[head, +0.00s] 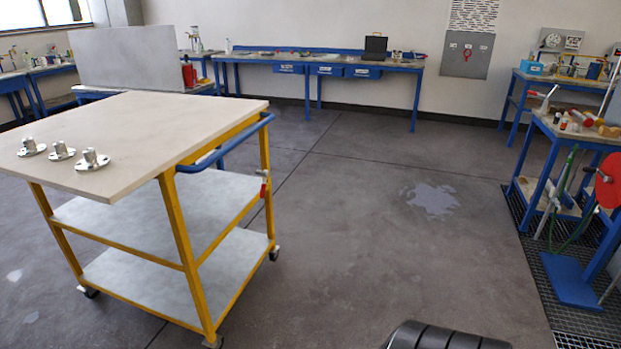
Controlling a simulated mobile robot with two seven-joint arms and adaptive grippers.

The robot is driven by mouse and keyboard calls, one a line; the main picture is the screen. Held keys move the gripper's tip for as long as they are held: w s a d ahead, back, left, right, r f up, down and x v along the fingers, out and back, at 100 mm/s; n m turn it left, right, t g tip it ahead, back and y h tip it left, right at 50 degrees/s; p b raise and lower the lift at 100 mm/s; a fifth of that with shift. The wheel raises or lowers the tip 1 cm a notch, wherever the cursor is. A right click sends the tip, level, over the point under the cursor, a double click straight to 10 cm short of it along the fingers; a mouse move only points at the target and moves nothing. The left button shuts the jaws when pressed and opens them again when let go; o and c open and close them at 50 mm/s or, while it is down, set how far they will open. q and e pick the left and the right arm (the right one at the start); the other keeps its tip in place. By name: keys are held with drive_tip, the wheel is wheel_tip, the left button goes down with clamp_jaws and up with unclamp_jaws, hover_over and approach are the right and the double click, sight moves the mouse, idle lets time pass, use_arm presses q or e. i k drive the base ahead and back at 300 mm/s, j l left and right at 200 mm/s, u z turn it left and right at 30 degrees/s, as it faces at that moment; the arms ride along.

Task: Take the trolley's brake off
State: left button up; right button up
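The trolley (185,225) stands at the left of the head view, with a yellow frame, a pale top and two grey lower shelves on castors. A blue push handle (225,145) runs along its right end. A small red lever (263,190), which looks like the brake, sits on the right yellow post below the handle. It is too small to tell its setting. Three metal flanged pieces (60,151) stand on the trolley top. Neither of my grippers is in view.
A pale wet-looking patch (432,198) lies on the open floor right of the trolley. Blue workbenches (345,64) line the back wall. At the right are a blue bench (575,133), a red reel (607,180) and a dark floor grating (560,285).

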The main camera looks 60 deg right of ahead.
sight(264, 186)
drive_tip(key=i+l+z, duration=0.1)
drive_tip(key=z, duration=0.3)
drive_tip(key=i+l+z, duration=0.1)
drive_tip(key=z, duration=0.25)
drive_tip(key=i+l+z, duration=0.15)
drive_tip(key=z, duration=0.25)
drive_tip(key=i+z, duration=0.15)
drive_tip(key=z, duration=0.25)
drive_tip(key=i, duration=0.75)
